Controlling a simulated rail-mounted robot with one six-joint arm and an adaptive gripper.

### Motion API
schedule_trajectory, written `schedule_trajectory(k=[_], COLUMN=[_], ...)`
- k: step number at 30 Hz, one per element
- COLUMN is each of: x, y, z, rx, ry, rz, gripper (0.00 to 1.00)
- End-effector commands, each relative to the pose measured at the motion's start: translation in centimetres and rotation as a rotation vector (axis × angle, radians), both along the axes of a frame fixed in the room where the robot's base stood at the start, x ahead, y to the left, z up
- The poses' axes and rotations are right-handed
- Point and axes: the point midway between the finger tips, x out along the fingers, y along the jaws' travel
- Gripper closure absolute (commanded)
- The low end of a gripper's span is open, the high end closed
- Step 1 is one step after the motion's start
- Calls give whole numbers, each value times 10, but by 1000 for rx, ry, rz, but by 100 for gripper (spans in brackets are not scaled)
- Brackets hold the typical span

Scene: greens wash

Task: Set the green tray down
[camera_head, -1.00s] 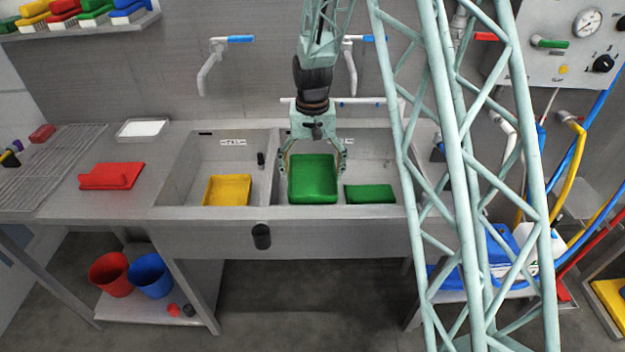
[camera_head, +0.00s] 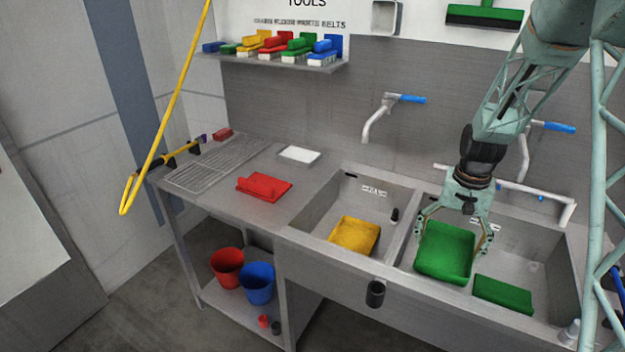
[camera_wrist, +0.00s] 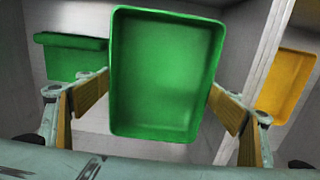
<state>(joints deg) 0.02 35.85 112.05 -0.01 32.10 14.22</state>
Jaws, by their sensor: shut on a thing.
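My gripper (camera_head: 455,238) is shut on a green tray (camera_head: 444,252), with one finger on each of two opposite sides. In the head view the tray hangs tilted over the right sink basin (camera_head: 532,258), close to the divider between the basins. In the wrist view the green tray (camera_wrist: 165,75) fills the middle, its hollow inside facing the camera, between the yellow finger pads. A second green item (camera_head: 503,294) lies in the right basin, to the right of the held tray; it also shows at the left of the wrist view (camera_wrist: 72,60).
A yellow tray (camera_head: 354,235) lies in the left basin. A red item (camera_head: 264,187) and a white tray (camera_head: 299,154) rest on the counter left of the sinks, beside a wire drainer rack (camera_head: 215,165). Taps (camera_head: 385,115) stand out above the basins. Counter space around the red item is bare.

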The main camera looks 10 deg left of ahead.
Motion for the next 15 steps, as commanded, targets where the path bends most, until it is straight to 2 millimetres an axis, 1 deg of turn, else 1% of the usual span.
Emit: schedule_trajectory(k=[8, 15], x=[5, 12], y=[0, 0], z=[22, 48], rx=[0, 0], ry=[0, -1], rz=[40, 96], gripper=[27, 27])
